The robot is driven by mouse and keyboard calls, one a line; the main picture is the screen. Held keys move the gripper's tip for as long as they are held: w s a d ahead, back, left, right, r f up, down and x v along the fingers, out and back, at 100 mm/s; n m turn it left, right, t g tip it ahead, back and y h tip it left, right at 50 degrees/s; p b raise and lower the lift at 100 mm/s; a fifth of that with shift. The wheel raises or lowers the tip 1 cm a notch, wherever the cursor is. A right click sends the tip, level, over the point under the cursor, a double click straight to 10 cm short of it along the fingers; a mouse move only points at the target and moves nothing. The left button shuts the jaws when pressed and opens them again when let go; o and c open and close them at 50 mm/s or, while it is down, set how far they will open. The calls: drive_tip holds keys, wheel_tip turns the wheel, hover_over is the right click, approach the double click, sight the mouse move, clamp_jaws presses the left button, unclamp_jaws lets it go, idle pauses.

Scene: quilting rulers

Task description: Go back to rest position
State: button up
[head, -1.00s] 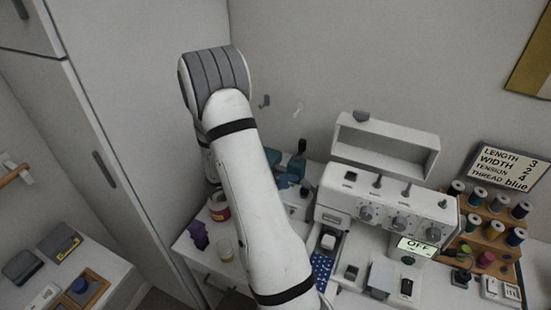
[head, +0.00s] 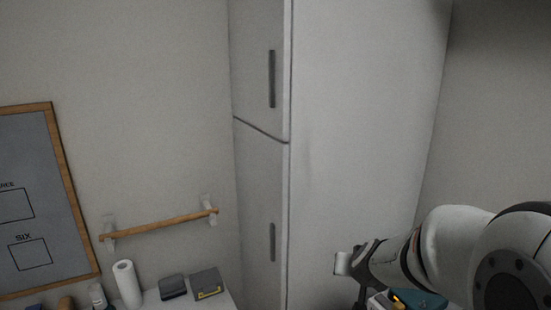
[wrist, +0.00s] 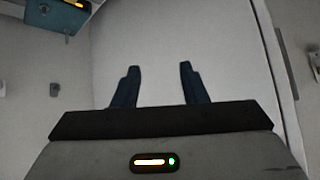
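My gripper (wrist: 160,67) is open in the wrist view, its two dark blue fingers apart with nothing between them. A plain pale surface lies beyond the fingers. In the head view my white arm reaches in from the lower right toward the tall white cabinet (head: 345,130). My fingers cannot be made out clearly there.
A teal box with an orange-yellow display (head: 428,299) is partly hidden by my arm; a similar box (wrist: 58,14) shows at the wrist view's top left. A wooden rail (head: 160,227), paper roll (head: 127,285) and dark boxes (head: 206,284) are at left. A framed board (head: 40,200) hangs on the wall.

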drive_tip(key=s+a+r+n+g, duration=0.1)
drive_tip(key=s+a+g, duration=0.1)
drive_tip(key=s, duration=0.9)
drive_tip(key=s+a+r+n+g+b, duration=0.1)
drive_tip(key=s+a+g, duration=0.1)
drive_tip(key=s, duration=0.9)
drive_tip(key=shift+s+r+g+y, duration=0.15)
drive_tip(key=shift+r+g+y, duration=0.25)
drive_tip(key=shift+g, duration=0.4)
drive_tip(key=shift+a, duration=0.1)
